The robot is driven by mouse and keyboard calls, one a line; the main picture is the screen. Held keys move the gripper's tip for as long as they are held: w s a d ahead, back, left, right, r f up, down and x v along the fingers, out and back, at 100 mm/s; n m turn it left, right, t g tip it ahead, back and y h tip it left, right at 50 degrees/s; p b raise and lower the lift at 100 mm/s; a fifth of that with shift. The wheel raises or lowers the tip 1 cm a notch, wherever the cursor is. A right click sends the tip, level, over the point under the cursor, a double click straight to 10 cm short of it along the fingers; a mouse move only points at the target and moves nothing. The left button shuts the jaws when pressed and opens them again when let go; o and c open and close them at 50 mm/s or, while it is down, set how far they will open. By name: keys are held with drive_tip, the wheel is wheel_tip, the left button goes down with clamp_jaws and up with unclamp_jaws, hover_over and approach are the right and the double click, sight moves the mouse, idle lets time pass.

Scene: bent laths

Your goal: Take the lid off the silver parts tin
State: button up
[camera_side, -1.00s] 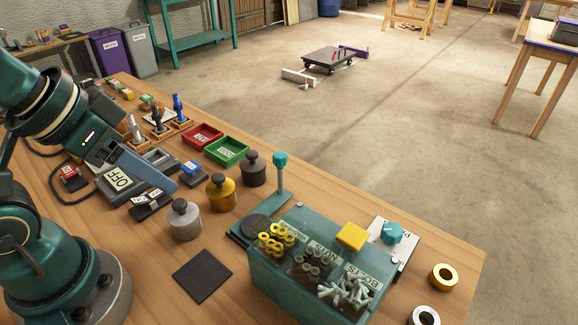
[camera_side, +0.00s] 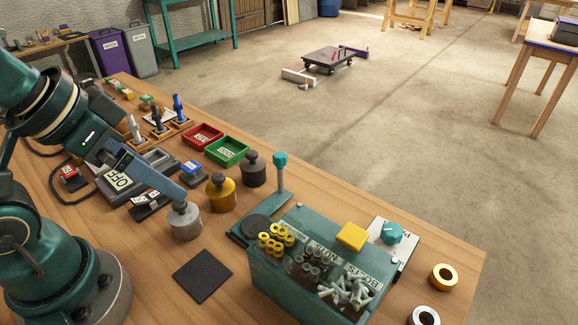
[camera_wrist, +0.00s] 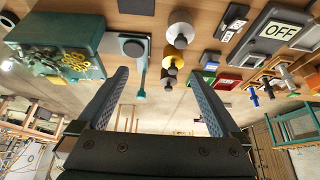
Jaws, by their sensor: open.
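The silver tin (camera_side: 186,228) stands upright on the bench in the side view, its lid on with a small knob on top. In the wrist view the silver tin (camera_wrist: 180,20) is a pale round shape near the top edge. My gripper (camera_side: 183,199) is open and empty; its nearer finger reaches down to the tin's knob and overlaps it in the side view. I cannot tell whether it touches. In the wrist view, the two fingers of my gripper (camera_wrist: 157,72) stand wide apart with nothing held between them.
A gold tin (camera_side: 220,196) and a black tin (camera_side: 252,172) stand close behind the silver one. A teal parts box (camera_side: 262,283) with bolts and nuts, and a teal post (camera_side: 281,180), are to the right. A dark square mat (camera_side: 202,276) lies in front on clear bench.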

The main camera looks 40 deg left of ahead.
drive_tip(key=n+g, duration=0.4)
drive_tip(key=g, duration=0.1)
hover_over(179, 203)
wheel_tip(179, 203, down, 5)
drive_tip(key=shift+w+f, duration=0.15)
drive_tip(key=shift+a+f+n+g, duration=0.1)
drive_tip(key=shift+f+n+g, duration=0.2)
drive_tip(key=shift+f, duration=2.75)
drive_tip(key=c, duration=1.3)
drive_tip(key=shift+c, duration=0.2)
drive_tip(key=shift+r, duration=0.15)
